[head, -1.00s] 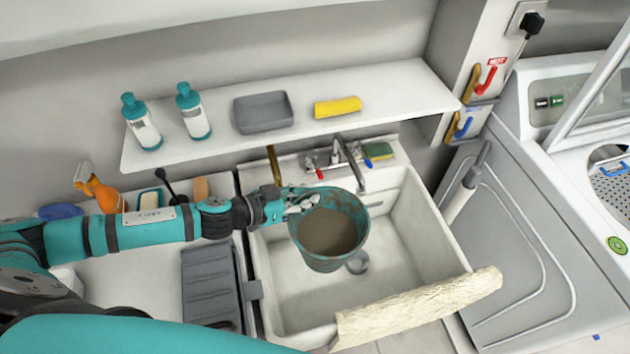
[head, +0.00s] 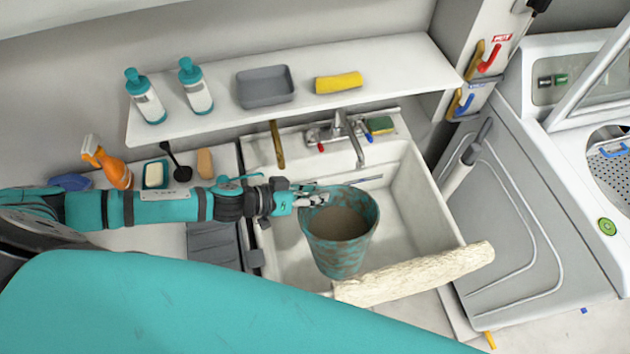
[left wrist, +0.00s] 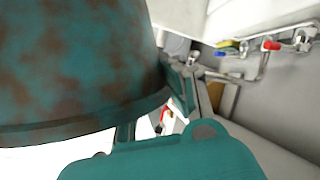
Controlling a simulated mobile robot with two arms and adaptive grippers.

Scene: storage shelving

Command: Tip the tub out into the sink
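The tub (head: 338,250) is a teal, rust-stained bucket, roughly upright over the sink (head: 405,180), with a brown content (head: 341,224) inside. My left gripper (head: 316,200) comes in from the left and is shut on the tub's rim at its left side. The tub's wall (left wrist: 75,60) fills the upper left of the left wrist view, with its rim along the lower edge. The tub hides the drain and part of the sink floor. My right gripper is out of view.
A rolled cream towel (head: 415,275) lies over the sink's front edge. The tap (head: 345,132) stands at the back, below a shelf (head: 370,70) with bottles, a grey tray and a yellow cloth. A washing machine is at the right. My own teal body part covers the bottom.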

